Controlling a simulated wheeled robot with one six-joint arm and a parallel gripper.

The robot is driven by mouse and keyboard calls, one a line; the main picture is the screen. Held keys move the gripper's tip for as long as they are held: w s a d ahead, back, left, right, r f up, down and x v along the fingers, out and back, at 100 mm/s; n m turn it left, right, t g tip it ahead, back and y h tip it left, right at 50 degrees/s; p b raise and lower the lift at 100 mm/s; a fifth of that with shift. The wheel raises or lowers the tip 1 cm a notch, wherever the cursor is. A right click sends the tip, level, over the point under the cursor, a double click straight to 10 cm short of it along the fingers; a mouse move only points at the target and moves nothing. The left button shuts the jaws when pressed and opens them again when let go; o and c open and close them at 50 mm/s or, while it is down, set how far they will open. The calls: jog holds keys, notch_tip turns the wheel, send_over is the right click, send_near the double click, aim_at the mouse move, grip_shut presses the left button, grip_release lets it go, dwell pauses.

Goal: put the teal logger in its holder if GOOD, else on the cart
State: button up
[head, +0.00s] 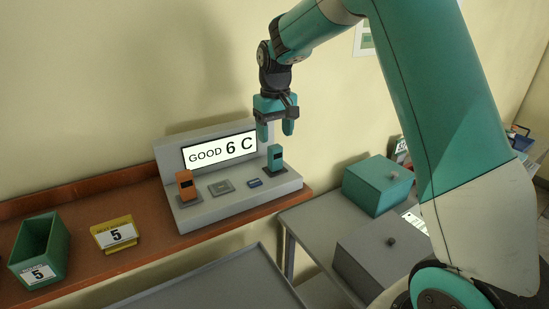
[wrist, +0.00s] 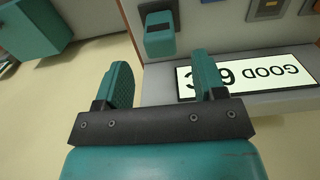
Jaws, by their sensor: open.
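The teal logger (head: 275,156) stands upright on a dark flat base at the right end of a grey reader unit (head: 240,205). It also shows in the wrist view (wrist: 160,42), beyond the fingertips. The reader's white screen (head: 219,152) reads "GOOD 6 C"; the same text is upside down in the wrist view (wrist: 245,76). My gripper (head: 276,131) is open and empty just above the teal logger, with its fingers pointing down. I cannot tell for sure which spot is the logger's holder.
A green bin (head: 40,248) and a yellow holder (head: 114,234), both marked 5, are left on the brown shelf. A teal box (head: 377,185) is right.

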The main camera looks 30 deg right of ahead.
aim_at(276, 169)
notch_tip(276, 169, down, 9)
jog(key=b, duration=0.6)
jog(key=shift+r, duration=0.2)
jog(key=shift+s+f, duration=0.1)
jog(key=shift+f, duration=0.05)
jog(key=shift+s+f, duration=0.1)
jog(key=shift+f, duration=0.1)
dwell(0.4)
jog(key=shift+c, duration=0.2)
grip_shut()
jog(key=shift+r+p, duration=0.15)
jog(key=shift+p, duration=0.15)
jog(key=shift+w+r+p, duration=0.2)
jog(key=shift+r+p, duration=2.25)
jog(key=shift+r, duration=0.65)
jog(key=shift+a, duration=0.1)
